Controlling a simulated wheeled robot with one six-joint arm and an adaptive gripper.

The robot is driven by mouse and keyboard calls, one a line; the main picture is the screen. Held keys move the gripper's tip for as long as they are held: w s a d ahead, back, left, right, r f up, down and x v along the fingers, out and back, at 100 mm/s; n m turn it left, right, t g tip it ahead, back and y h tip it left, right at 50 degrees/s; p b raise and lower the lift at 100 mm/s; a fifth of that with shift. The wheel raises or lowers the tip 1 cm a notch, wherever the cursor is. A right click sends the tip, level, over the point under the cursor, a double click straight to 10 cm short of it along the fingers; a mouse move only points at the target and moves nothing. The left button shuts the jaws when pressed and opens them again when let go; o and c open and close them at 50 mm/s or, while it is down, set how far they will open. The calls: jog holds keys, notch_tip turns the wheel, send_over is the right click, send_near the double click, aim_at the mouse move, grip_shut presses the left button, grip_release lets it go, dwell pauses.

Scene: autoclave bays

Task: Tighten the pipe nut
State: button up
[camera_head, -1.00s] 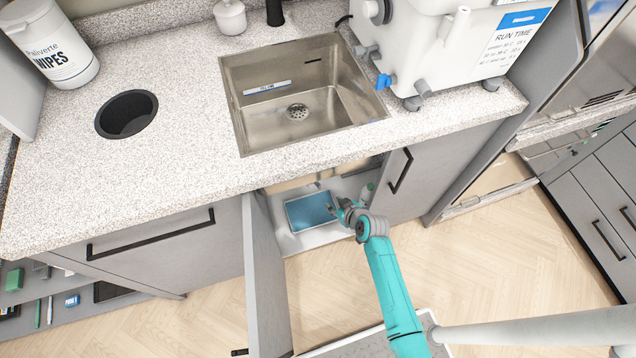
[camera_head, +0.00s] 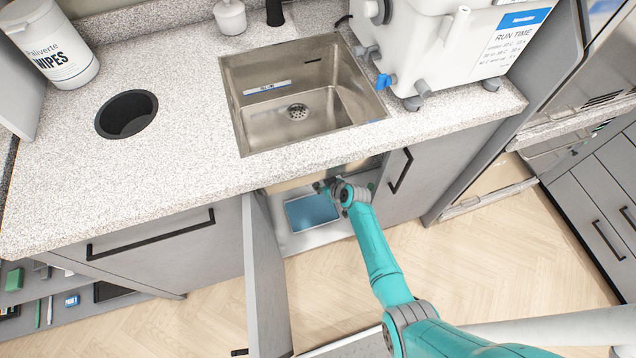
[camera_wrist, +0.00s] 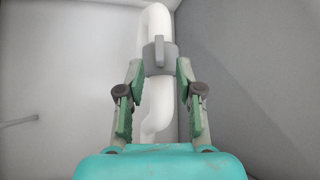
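The grey pipe nut (camera_wrist: 160,60) has raised ribs and sits around a white curved pipe (camera_wrist: 156,20) in the wrist view. My gripper (camera_wrist: 159,70) is open, with one finger on each side of the nut. A narrow gap seems to show between each fingertip and the nut; I cannot tell if either touches. In the head view my gripper (camera_head: 322,186) is inside the open cabinet under the sink, partly hidden by the counter edge and my wrist. The nut is not visible there.
A blue tray (camera_head: 311,212) lies on the cabinet floor. The open cabinet door (camera_head: 265,280) stands left of my arm, and another door (camera_head: 408,175) is to the right. The counter (camera_head: 190,170) overhangs the opening. A grey cabinet wall (camera_wrist: 260,80) is right in the wrist view.

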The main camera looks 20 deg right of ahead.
jog(key=shift+x, duration=1.8)
jog(key=shift+r, duration=0.1)
grip_shut()
